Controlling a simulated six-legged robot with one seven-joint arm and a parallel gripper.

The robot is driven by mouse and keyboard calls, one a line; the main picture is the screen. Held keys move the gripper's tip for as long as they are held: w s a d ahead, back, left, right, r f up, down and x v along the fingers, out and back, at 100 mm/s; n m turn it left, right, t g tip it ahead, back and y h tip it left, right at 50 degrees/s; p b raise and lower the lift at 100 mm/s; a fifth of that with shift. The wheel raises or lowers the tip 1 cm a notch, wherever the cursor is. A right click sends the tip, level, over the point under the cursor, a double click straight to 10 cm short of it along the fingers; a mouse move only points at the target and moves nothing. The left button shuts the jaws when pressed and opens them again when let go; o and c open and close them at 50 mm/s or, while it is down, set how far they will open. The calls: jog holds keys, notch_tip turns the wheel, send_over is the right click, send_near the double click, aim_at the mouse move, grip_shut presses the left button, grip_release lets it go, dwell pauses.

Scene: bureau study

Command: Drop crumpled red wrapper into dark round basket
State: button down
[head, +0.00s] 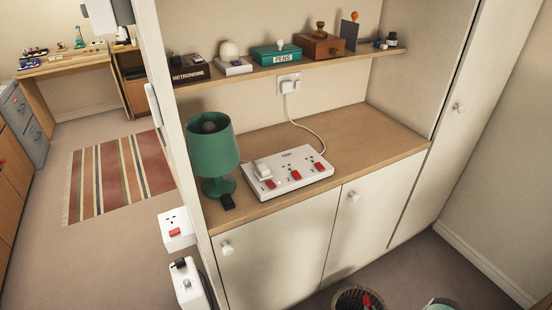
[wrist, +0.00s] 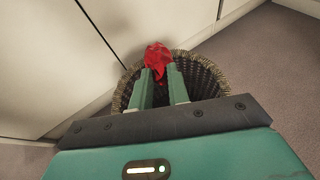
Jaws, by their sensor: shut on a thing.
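The crumpled red wrapper (wrist: 158,56) is held at the tips of my gripper (wrist: 160,74), between its two green fingers. The dark round basket (wrist: 213,78) is woven with a paler rim. In the wrist view it lies behind and around the fingers, so the wrapper appears over its far part. My fingers and palm hide much of its inside. The head view shows the basket (head: 345,300) at the bottom edge, partly cut off, with the red wrapper (head: 367,300) seen against its opening. The exact height of the wrapper over the rim is hard to tell.
Pale cupboard doors (head: 275,250) stand close beside the basket. Above them, a wooden counter (head: 385,130) holds a green lamp (head: 212,145) and a white switch panel (head: 290,172). Carpet (wrist: 265,50) is clear to the basket's right.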

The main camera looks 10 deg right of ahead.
jog(key=shift+f, duration=0.8)
jog(key=shift+w, duration=0.1)
jog(key=c, duration=1.3)
grip_release()
jog(key=v, duration=1.4)
jog(key=shift+a, duration=0.1)
jog(key=shift+w+r, duration=0.1)
